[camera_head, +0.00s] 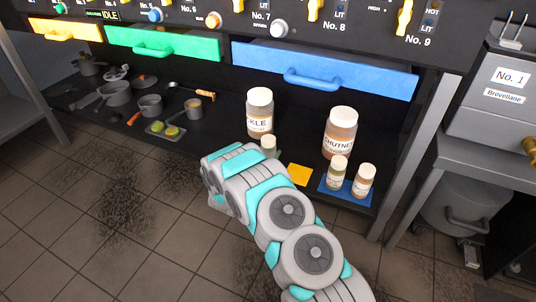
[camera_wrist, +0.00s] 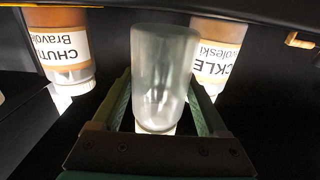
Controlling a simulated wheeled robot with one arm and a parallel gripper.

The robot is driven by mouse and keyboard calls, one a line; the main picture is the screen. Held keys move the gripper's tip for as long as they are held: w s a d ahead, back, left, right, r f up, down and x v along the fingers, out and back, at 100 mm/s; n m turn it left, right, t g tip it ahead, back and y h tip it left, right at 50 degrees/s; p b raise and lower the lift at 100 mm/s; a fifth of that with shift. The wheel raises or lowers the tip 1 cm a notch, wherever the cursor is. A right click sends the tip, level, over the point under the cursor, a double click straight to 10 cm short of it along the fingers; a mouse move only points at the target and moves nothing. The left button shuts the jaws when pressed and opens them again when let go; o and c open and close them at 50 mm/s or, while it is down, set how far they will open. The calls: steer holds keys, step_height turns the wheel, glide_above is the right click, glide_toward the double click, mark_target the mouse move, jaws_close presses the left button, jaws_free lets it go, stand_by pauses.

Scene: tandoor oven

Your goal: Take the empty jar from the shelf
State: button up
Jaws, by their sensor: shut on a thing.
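The empty jar (camera_wrist: 163,75) is clear and frosted-looking, with nothing visible inside, in the middle of the wrist view. My gripper (camera_wrist: 158,106) is shut on it, with one green finger on each side. In the head view a small pale jar top (camera_head: 268,143) shows just beyond my wrist, in front of the pickle jar; the rest of it and my fingers are hidden by my arm. The shelf (camera_head: 215,125) is dark and lies under the drawers. I cannot tell whether the jar still touches the shelf.
A large pickle jar (camera_head: 260,112) stands close behind, and a chutney jar (camera_head: 340,132) to the right. Two small jars (camera_head: 337,172) (camera_head: 363,181) stand on a blue mat (camera_head: 346,195). A yellow square (camera_head: 300,174) lies between. Pots (camera_head: 118,93) fill the left. The blue drawer (camera_head: 325,68) overhangs.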

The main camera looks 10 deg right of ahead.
steer(key=b+v, duration=0.2)
steer(key=v, duration=2.8)
stand_by(0.4)
steer(key=shift+r, duration=0.1)
